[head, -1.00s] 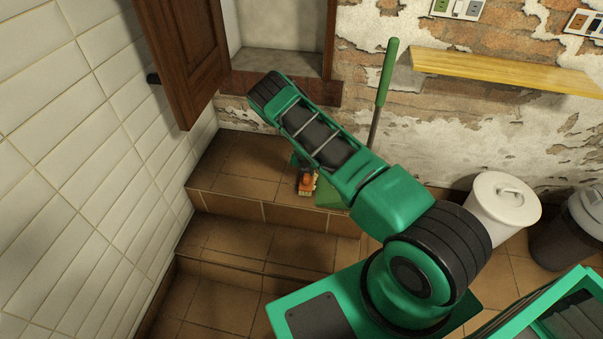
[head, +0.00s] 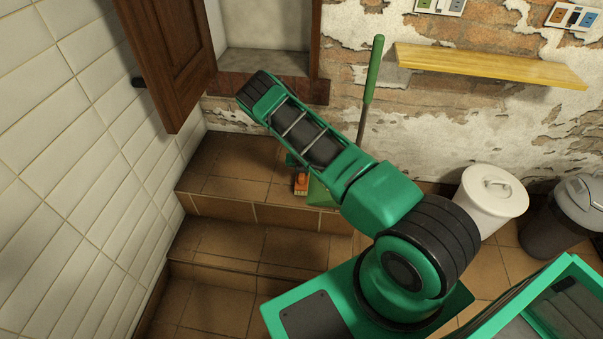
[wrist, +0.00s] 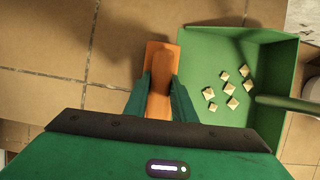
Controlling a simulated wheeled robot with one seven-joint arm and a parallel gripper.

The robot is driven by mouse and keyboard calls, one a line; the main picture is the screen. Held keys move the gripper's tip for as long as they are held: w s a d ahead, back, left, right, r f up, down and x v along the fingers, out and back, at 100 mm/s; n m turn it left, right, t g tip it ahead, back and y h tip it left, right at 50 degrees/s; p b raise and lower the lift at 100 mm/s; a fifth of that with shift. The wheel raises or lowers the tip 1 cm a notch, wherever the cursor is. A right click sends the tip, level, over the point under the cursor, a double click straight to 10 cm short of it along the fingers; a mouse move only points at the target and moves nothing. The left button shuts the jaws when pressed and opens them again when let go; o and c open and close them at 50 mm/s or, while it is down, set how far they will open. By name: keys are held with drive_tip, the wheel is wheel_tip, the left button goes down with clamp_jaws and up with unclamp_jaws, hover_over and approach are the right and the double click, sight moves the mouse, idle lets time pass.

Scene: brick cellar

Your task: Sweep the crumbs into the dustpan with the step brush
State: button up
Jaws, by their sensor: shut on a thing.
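The step brush (wrist: 158,70) has an orange block and handle. My gripper (wrist: 157,95) is shut on its handle, with one green finger on each side. In the head view the brush (head: 301,185) is low over the upper step; whether it touches the tiles I cannot tell. The green dustpan (wrist: 205,45) lies just right of the brush in the wrist view. Several pale, blocky crumbs (wrist: 232,88) lie inside the pan. In the head view the dustpan (head: 320,195) is partly hidden behind my arm, and its long green handle (head: 373,70) stands upright.
The tiled upper step (head: 235,165) ends at a front edge above a lower step (head: 250,245). A white tiled wall is at left, with an open wooden shutter (head: 170,60). A white bin (head: 490,198) and a grey bin stand at right, below a yellow shelf (head: 490,66).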

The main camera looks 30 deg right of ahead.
drive_tip(key=shift+r, duration=4)
drive_tip(key=shift+s+a+r+m, duration=0.1)
drive_tip(key=shift+a+r+m, duration=0.15)
drive_tip(key=shift+m, duration=0.15)
drive_tip(key=s+a+r+m+g+y, duration=0.1)
drive_tip(key=s+a+r+m+g, duration=0.3)
drive_tip(key=r+m, duration=0.8)
drive_tip(key=s+a+r+m+g+y, duration=0.1)
drive_tip(key=s+a+r+m+g, duration=0.3)
drive_tip(key=s+a+r+m, duration=0.5)
drive_tip(key=s+r+m, duration=0.3)
drive_tip(key=r+m, duration=0.1)
drive_tip(key=m, duration=0.3)
drive_tip(key=shift+s+a, duration=0.15)
drive_tip(key=shift+f, duration=0.1)
